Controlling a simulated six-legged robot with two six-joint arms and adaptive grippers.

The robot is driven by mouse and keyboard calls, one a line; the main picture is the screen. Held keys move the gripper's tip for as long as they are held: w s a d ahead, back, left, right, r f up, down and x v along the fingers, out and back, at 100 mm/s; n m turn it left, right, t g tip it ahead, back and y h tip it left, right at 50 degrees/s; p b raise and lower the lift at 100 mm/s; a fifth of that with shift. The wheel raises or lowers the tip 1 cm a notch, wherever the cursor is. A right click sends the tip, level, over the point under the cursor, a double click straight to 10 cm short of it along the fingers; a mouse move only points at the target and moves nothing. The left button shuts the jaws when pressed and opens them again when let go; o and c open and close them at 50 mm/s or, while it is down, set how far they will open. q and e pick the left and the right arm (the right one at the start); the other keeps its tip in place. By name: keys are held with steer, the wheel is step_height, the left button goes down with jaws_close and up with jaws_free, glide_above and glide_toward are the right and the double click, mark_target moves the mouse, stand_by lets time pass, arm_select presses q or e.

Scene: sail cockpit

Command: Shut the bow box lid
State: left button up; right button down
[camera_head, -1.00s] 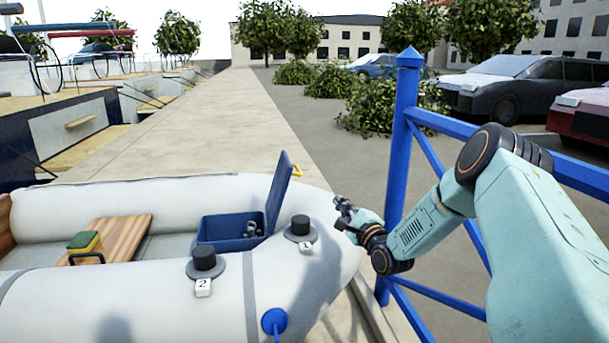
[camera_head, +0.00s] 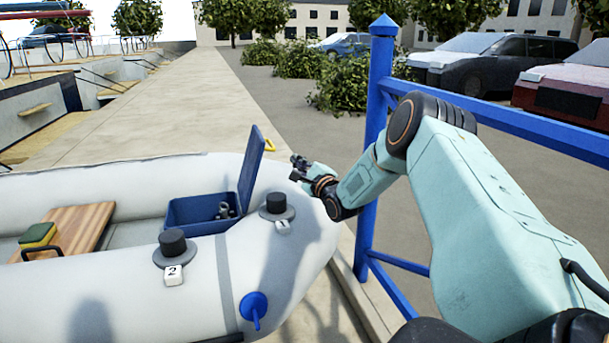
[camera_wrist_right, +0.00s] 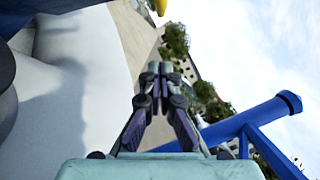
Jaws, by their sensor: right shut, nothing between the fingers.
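The blue bow box (camera_head: 190,215) sits in the bow of the grey inflatable boat (camera_head: 100,290). Its blue lid (camera_head: 251,172) stands open, nearly upright, on the box's right side. Some grey items show inside the box. My right gripper (camera_head: 295,165) is shut and empty, a little to the right of the lid and apart from it. In the right wrist view the shut fingers (camera_wrist_right: 155,72) point ahead with nothing between them. A blue surface (camera_wrist_right: 5,68) shows at that view's left edge; I cannot tell surely whether it is the lid. My left gripper is not in view.
Black-capped valves stand on the boat tube, one by tag 1 (camera_head: 276,204) and one by tag 2 (camera_head: 172,243). A wooden seat (camera_head: 85,228) holds a green and yellow sponge (camera_head: 38,234). A blue railing post (camera_head: 375,150) stands behind my right arm. A yellow hook (camera_head: 270,145) lies beyond the lid.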

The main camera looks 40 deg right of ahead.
steer(key=w, duration=0.1)
steer(key=w+a+r+b, duration=0.1)
steer(key=w+a+r, duration=0.1)
steer(key=w, duration=0.1)
steer(key=shift+a+r, duration=0.15)
steer(key=shift+a, duration=0.1)
